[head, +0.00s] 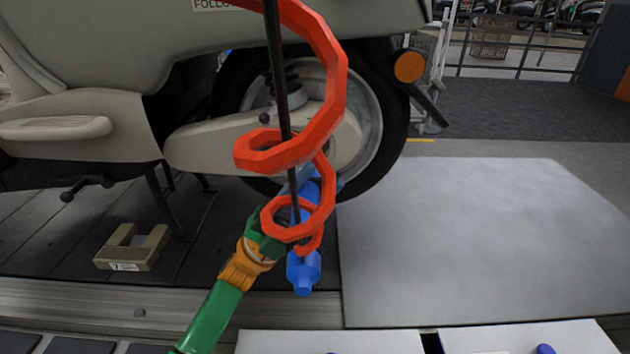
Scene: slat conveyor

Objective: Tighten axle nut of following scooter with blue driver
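The scooter (90,125) is beige, with a partly cut-off label starting "FOLLO" (219,5). Its rear wheel (385,125) stands at the picture's middle. The axle nut cannot be made out; the red coil covers part of the hub area. The blue driver (303,272) is roughly upright below the hub, its upper part overlapping the wheel's lower edge. My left gripper (281,222), green and orange, reaches it from the lower left and appears shut on its body, partly hidden by the coil. My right gripper is out of view.
A red coiled hose (325,70) and black cord (279,75) hang in front of the wheel and driver. A tan notched block (133,248) lies on the dark slats (70,235). A pale floor plate (480,230) at right is clear. A small blue item (545,349) shows at the bottom edge.

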